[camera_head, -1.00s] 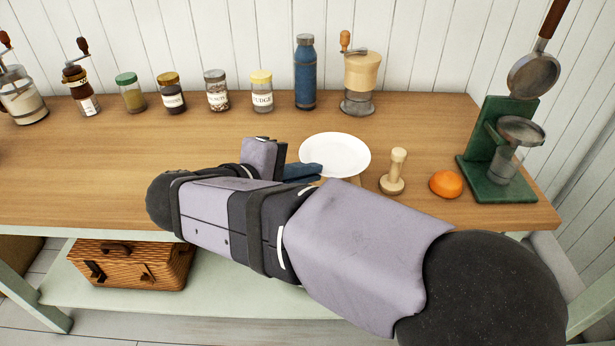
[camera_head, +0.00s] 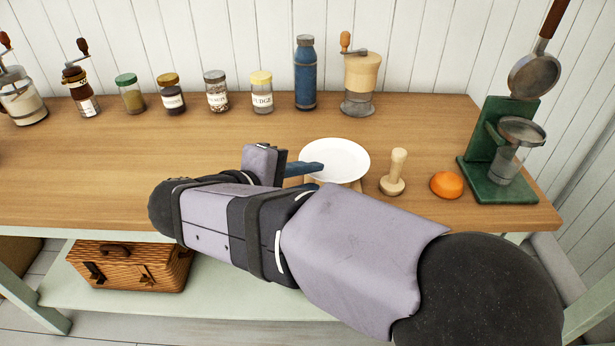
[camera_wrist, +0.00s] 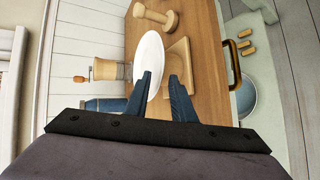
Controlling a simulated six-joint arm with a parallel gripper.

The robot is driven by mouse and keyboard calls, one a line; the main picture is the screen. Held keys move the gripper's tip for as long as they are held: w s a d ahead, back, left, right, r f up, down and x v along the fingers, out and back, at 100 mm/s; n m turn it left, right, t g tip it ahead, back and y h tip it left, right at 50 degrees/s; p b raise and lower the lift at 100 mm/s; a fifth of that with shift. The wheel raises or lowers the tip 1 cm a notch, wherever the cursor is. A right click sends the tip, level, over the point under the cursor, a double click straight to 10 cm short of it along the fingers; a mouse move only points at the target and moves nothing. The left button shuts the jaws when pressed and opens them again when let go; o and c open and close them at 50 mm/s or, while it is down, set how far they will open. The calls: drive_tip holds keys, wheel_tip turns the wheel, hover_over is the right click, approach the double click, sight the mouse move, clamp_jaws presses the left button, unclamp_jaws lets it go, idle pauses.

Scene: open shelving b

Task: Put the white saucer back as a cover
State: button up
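The white saucer (camera_head: 334,161) lies roughly level over a pale wooden piece (camera_head: 311,183), which shows as a squarish block in the wrist view (camera_wrist: 180,60). My gripper (camera_head: 313,174) is at the saucer's left edge. Its blue fingers (camera_wrist: 162,82) are apart. In the wrist view, which is turned sideways, the left finger overlaps the saucer (camera_wrist: 148,62) and the right finger is in front of the wooden block. The fingers appear to straddle the rim without closing on it. My arm hides most of what is under the saucer.
A wooden tamper (camera_head: 395,172), an orange (camera_head: 446,185) and a green stand (camera_head: 490,165) are to the right. Behind are a grinder (camera_head: 360,83), a blue bottle (camera_head: 305,75) and several jars (camera_head: 217,92). The left tabletop is clear. A wicker case (camera_head: 130,266) is on the shelf below.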

drive_tip(key=shift+r, duration=0.3)
drive_tip(key=p+v, duration=0.2)
drive_tip(key=v, duration=1)
